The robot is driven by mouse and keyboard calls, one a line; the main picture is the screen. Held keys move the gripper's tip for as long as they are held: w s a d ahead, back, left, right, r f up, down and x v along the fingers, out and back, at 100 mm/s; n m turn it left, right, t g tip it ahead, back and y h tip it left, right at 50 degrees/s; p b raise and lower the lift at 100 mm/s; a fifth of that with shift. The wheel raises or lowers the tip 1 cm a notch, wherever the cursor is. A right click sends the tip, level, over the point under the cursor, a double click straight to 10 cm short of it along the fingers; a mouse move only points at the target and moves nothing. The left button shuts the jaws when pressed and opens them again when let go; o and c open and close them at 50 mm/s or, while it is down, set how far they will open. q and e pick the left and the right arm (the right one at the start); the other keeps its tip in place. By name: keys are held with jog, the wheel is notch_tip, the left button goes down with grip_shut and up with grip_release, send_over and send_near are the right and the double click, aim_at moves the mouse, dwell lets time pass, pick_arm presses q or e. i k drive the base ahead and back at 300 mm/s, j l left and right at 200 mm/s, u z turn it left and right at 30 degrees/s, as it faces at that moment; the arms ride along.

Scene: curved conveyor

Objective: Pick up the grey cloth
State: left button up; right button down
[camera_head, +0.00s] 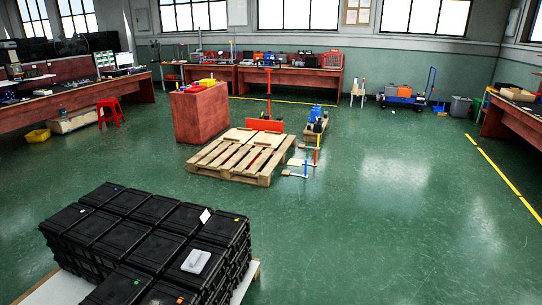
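I see no thing that is clearly a grey cloth. A small light grey object (196,261) lies on top of the stacked black cases (152,249) at the lower left. It looks like a block or a folded piece, and I cannot tell whether it is cloth. Neither of my grippers is in view.
The cases stand on a pale board (62,289). Ahead are a wooden pallet (222,163) and a red-brown box (200,112). Workbenches (290,80) line the walls. A blue cart (405,99) stands at the back. The green floor at right is clear.

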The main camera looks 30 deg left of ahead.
aim_at(198, 259)
jog(key=i+u, duration=0.35)
jog(key=i, duration=0.2)
jog(key=i+u, duration=0.3)
jog(key=i, duration=0.25)
jog(key=i+l+u, duration=0.35)
jog(key=i, duration=0.2)
